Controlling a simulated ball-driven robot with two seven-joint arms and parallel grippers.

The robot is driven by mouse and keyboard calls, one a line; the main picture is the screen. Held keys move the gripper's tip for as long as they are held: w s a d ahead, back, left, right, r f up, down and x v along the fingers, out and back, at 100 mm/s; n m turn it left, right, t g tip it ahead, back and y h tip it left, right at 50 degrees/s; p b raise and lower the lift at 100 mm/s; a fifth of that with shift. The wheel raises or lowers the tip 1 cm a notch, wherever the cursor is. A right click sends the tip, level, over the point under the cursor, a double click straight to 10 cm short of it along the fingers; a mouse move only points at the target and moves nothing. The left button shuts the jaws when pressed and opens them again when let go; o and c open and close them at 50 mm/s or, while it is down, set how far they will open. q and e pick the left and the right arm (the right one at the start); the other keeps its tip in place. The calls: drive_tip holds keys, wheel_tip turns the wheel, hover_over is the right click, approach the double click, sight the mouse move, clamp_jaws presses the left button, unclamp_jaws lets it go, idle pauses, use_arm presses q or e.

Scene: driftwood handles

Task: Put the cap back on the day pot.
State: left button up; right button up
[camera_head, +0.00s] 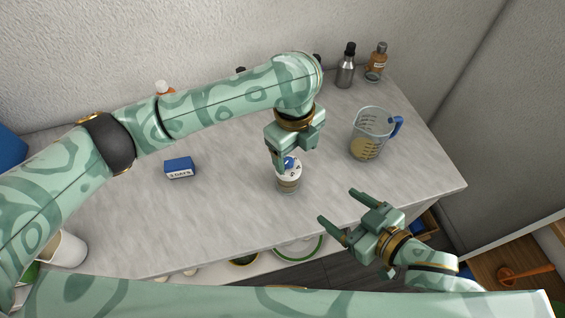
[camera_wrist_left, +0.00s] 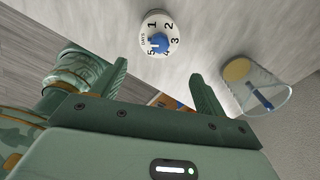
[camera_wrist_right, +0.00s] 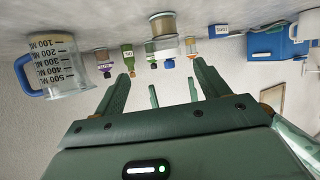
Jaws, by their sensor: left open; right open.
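The day pot (camera_head: 288,186) stands upright on the grey counter, a clear jar with beige contents. Its white cap (camera_head: 293,173), with day numbers and a blue pointer, sits on top of it; in the left wrist view the cap (camera_wrist_left: 147,31) shows its dial face. In the right wrist view the jar (camera_wrist_right: 163,25) appears upside down, with the cap (camera_wrist_right: 166,45) against its mouth. My left gripper (camera_head: 282,160) is open just above the cap, its fingers apart and empty. My right gripper (camera_head: 337,205) is open and empty near the counter's front edge.
A blue box (camera_head: 179,167) labelled with days lies to the left. A measuring jug (camera_head: 370,135) with yellowish contents stands to the right. Bottles (camera_head: 346,68) stand along the back wall. A white container (camera_head: 68,250) is at the front left. Counter around the pot is clear.

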sight(297, 180)
use_arm(q)
drive_tip(key=shift+w+a+r+m+y, duration=0.35)
drive_tip(key=shift+w+a+r, duration=0.2)
drive_tip(key=shift+w+a, duration=0.25)
drive_tip(key=shift+s, duration=0.1)
use_arm(e)
drive_tip(key=shift+a+r+y, duration=0.15)
drive_tip(key=shift+a+y, duration=0.15)
drive_tip(key=shift+a, duration=0.05)
drive_tip(key=x, duration=1.6)
drive_tip(key=shift+a, duration=0.15)
